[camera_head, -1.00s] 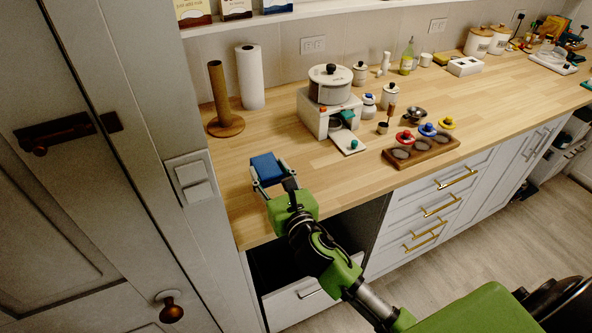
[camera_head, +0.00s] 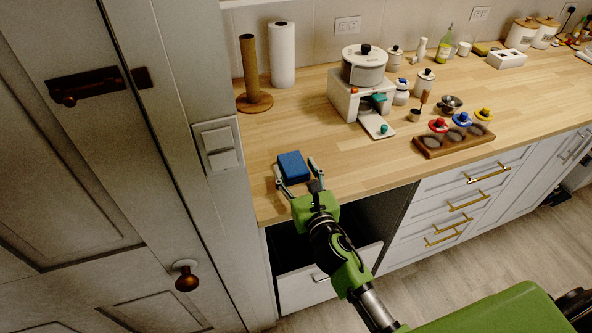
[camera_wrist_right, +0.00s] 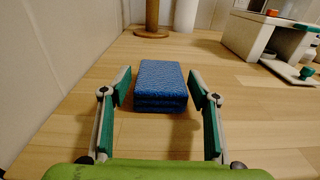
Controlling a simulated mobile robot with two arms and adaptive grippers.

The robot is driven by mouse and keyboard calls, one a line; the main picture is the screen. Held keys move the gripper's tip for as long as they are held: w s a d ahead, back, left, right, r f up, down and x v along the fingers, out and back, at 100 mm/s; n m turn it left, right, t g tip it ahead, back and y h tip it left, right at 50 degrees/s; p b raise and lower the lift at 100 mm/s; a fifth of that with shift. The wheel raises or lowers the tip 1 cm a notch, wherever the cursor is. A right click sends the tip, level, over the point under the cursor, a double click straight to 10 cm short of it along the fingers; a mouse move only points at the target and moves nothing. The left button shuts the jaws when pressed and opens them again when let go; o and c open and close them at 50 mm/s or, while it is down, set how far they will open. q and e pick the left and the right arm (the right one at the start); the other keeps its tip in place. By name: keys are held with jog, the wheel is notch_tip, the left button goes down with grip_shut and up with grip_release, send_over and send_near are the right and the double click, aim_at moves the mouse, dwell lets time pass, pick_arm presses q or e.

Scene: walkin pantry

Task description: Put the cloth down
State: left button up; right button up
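The blue folded cloth (camera_head: 293,166) lies on the wooden counter near its left end. It also shows in the right wrist view (camera_wrist_right: 161,84), flat on the wood. My right gripper (camera_head: 296,170) is open, with one finger on each side of the cloth's near part. In the right wrist view a gap shows between the cloth and each finger of the gripper (camera_wrist_right: 160,88), so it does not grip the cloth. My left gripper is not in view.
A wooden paper towel stand (camera_head: 251,80) and a white roll (camera_head: 282,55) stand behind the cloth. A white appliance with a pot (camera_head: 363,66) stands to the right. A tall cabinet (camera_head: 150,120) borders the counter at left. Bare counter lies between.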

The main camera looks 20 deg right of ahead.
jog(key=shift+r, duration=0.1)
jog(key=shift+r, duration=0.15)
jog(key=s+b, duration=0.2)
jog(key=s, duration=1)
jog(key=shift+r, duration=0.25)
jog(key=shift+d, duration=0.1)
